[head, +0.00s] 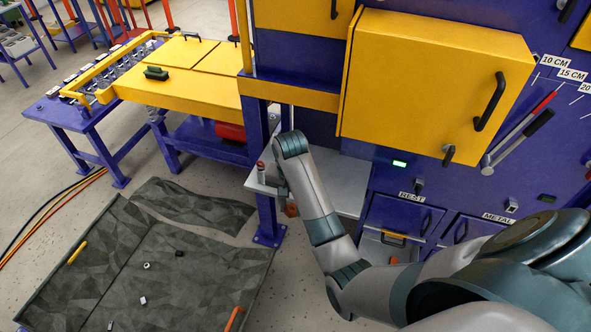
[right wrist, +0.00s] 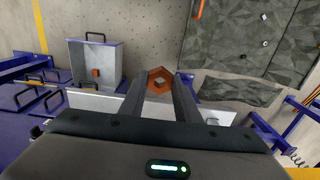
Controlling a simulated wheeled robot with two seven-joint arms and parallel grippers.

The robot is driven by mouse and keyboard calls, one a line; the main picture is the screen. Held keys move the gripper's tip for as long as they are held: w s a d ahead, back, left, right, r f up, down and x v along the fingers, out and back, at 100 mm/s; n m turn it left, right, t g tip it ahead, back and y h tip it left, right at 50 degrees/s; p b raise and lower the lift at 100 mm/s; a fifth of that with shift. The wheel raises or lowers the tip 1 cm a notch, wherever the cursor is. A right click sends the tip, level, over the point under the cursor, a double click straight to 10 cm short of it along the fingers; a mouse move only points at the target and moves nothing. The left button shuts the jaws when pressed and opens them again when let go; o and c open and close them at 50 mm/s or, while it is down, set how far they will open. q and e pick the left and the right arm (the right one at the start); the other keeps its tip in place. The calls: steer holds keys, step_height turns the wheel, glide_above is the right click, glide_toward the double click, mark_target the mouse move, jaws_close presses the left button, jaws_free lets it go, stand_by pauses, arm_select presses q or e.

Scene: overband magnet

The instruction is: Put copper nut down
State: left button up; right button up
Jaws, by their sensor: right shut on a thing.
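The copper nut (right wrist: 160,81) is a hexagonal orange-brown ring between my right fingertips in the right wrist view. My right gripper (right wrist: 159,88) is shut on it. In the head view a bit of orange, the copper nut (head: 291,210), shows just below my right gripper (head: 281,193), partly hidden by my arm. The gripper is by the front of the pale shelf (head: 338,191), with floor behind the nut in the wrist view. I cannot tell its exact height. My left gripper is not in view.
An open drawer (right wrist: 112,68) under the REST label holds an orange piece (right wrist: 96,73). A dark mat (head: 190,285) on the floor carries several small parts. A blue post (head: 268,218) stands beside the shelf. A yellow cabinet door (head: 430,80) overhangs to the right.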

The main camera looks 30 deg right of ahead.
steer(key=shift+w+d+b, duration=0.3)
steer(key=shift+w+d, duration=0.1)
steer(key=shift+w, duration=0.05)
steer(key=w+d, duration=0.3)
steer(key=d, duration=0.1)
steer(key=w+d+p, duration=0.1)
steer(key=w+d, duration=0.6)
steer(key=d, duration=0.1)
steer(key=shift+w+d, duration=0.2)
steer(key=shift+w, duration=0.05)
steer(key=shift+d, duration=0.1)
steer(key=shift+w+d+r, duration=0.1)
steer(key=shift+w+d, duration=0.05)
steer(key=shift+w, duration=0.1)
step_height(320, 180, down, 2)
steer(key=shift+s+f+p, duration=0.1)
steer(key=shift+p, duration=0.55)
steer(key=shift+f, duration=0.75)
steer(key=shift+f, duration=0.15)
steer(key=o, duration=1.1)
